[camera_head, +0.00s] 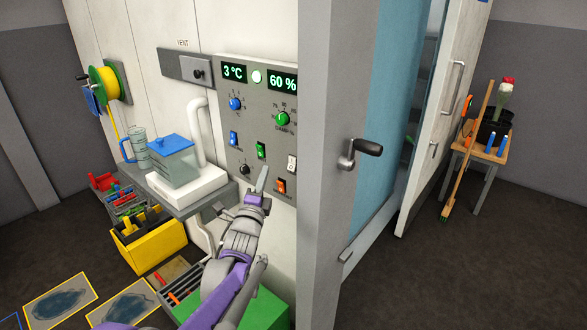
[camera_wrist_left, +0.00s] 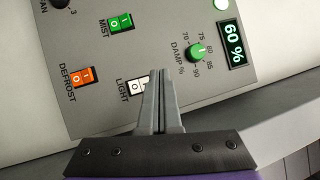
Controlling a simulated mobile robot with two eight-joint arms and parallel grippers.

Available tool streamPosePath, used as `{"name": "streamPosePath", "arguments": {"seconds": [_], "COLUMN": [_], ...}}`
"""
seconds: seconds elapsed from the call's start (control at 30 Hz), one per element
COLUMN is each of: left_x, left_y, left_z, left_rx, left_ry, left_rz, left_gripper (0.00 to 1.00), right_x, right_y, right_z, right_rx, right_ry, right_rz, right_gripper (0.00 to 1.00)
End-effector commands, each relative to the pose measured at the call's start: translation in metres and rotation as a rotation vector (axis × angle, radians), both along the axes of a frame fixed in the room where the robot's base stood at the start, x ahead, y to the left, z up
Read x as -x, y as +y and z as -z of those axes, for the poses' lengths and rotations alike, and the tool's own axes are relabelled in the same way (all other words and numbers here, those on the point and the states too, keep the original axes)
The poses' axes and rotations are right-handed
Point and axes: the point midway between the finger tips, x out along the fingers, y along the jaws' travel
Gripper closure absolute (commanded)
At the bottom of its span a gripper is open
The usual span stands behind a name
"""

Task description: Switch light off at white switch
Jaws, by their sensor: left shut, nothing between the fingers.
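The white switch (camera_head: 291,163) is a small rocker at the right of the grey control panel (camera_head: 222,80). In the left wrist view the white switch (camera_wrist_left: 137,88), labelled LIGHT, is partly hidden behind my fingers. My left gripper (camera_head: 264,171) is shut and empty, pointing at the panel. In the head view its tip appears left of the white switch, below the green one. In the left wrist view the shut fingertips (camera_wrist_left: 158,72) overlap the right side of the white switch. I cannot tell whether they touch it. My right gripper is not in view.
Near the white switch are an orange switch (camera_head: 281,186), a green switch (camera_head: 261,150), a blue switch (camera_head: 234,138) and a green knob (camera_head: 282,118). A shelf holds a blue-lidded container (camera_head: 174,165) at left.

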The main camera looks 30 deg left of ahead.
Motion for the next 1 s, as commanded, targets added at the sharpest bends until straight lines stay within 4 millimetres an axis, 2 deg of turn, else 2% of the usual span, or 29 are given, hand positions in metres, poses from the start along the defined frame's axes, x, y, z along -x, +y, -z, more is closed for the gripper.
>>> {"name": "streamPosePath", "arguments": {"seconds": [0.27, 0.7, 1.0], "left_x": [-0.013, -0.067, -0.081], "left_y": [-0.001, -0.006, -0.007], "left_z": [0.006, 0.029, 0.033], "left_rx": [0.002, 0.002, 0.002], "left_ry": [0.0, 0.0, 0.0], "left_rz": [0.001, 0.001, 0.0], "left_gripper": [1.0, 1.0, 1.0], "right_x": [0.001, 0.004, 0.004], "right_y": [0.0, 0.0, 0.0], "right_z": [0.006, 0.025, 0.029], "right_rx": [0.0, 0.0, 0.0], "right_ry": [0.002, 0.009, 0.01], "right_rz": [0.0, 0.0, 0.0], "right_gripper": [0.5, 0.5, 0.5]}}
